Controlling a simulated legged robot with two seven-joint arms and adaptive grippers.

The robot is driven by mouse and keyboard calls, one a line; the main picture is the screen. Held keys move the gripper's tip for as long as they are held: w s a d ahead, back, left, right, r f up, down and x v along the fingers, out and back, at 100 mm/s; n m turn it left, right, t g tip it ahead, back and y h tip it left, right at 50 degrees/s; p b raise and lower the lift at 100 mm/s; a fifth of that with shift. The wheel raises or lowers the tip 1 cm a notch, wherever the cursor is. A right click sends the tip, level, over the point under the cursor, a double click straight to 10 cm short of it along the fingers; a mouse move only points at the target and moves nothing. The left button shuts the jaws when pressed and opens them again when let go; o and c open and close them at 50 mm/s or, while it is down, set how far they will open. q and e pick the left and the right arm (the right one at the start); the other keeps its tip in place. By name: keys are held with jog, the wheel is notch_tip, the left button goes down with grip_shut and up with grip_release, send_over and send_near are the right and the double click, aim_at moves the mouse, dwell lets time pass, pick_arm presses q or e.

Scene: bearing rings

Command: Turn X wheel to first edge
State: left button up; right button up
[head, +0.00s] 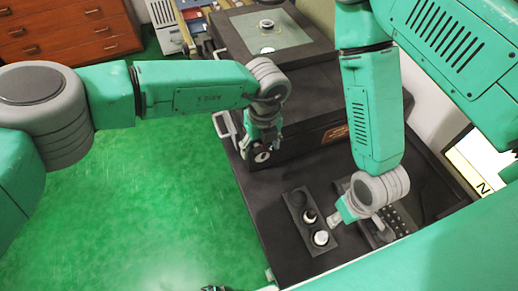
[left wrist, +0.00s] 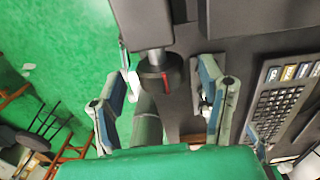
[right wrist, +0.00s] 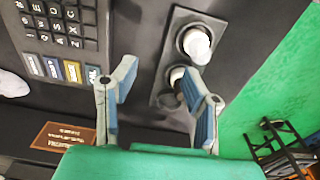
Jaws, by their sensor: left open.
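The X wheel looks like a dark round knob (left wrist: 157,75) with a red mark, on a grey shaft at the side of the black machine. In the head view the wheel (head: 262,157) shows just below my left gripper (head: 264,140). In the left wrist view my left gripper (left wrist: 167,70) is open, with one finger on each side of the wheel and visible gaps. My right gripper (right wrist: 157,70) is open and empty in the right wrist view. In the head view my right gripper (head: 338,216) is beside a black control box (head: 297,204). The wheel's scale is not readable.
The control box has white-topped knobs (right wrist: 196,43). A keypad (right wrist: 60,25) lies beside it on the black bench. The machine's glass stage (head: 262,32) carries a small ring (head: 266,24). Green floor (head: 170,200) is open at the left.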

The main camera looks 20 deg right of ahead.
pick_arm(q)
jog(key=shift+d+f, duration=0.2)
jog(key=shift+f, duration=0.8)
jog(key=shift+w+a+f, duration=0.1)
jog(key=shift+f, duration=0.1)
jog(key=shift+a, duration=0.1)
jog(key=shift+a, duration=0.1)
